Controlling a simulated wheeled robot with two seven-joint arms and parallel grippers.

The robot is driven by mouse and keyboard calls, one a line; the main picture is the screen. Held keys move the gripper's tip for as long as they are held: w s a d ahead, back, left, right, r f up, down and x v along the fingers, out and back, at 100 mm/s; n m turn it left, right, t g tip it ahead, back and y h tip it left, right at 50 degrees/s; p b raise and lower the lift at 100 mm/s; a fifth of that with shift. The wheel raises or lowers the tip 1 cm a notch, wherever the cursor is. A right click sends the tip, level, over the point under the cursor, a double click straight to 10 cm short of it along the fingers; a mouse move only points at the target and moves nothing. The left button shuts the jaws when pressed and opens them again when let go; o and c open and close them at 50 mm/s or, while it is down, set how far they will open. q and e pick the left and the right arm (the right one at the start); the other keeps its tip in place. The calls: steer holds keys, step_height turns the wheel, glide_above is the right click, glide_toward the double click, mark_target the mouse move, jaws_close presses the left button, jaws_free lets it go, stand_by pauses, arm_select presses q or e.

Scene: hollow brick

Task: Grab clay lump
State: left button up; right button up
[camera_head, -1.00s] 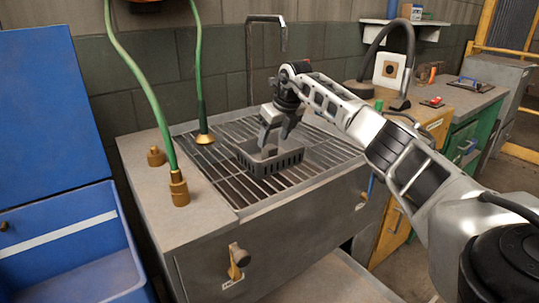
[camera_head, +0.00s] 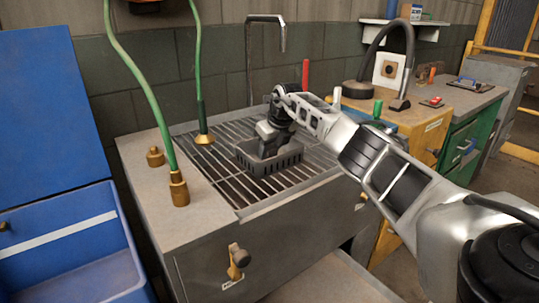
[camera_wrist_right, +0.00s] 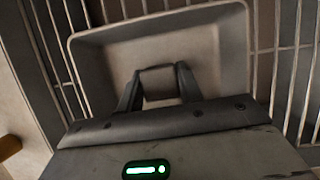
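A grey slotted basket (camera_head: 270,163) stands on the metal grate of the sink bench. My right gripper (camera_head: 265,148) reaches down into it, and its fingertips are hidden by the basket wall in the head view. In the right wrist view a small grey-brown block, the clay lump (camera_wrist_right: 160,82), lies inside the basket (camera_wrist_right: 100,50). The two fingers of my right gripper (camera_wrist_right: 160,80) stand on either side of the lump and appear to touch it, with no clear gap. The lump is hidden in the head view. My left gripper is not in view.
Green hoses with brass ends (camera_head: 179,190) hang at the left of the grate (camera_head: 215,165). A tall thin tap (camera_head: 249,60) rises behind. A blue bin (camera_head: 70,245) stands left, and a workbench with tools (camera_head: 400,112) stands right.

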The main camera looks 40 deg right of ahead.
steer(key=shift+c, duration=0.7)
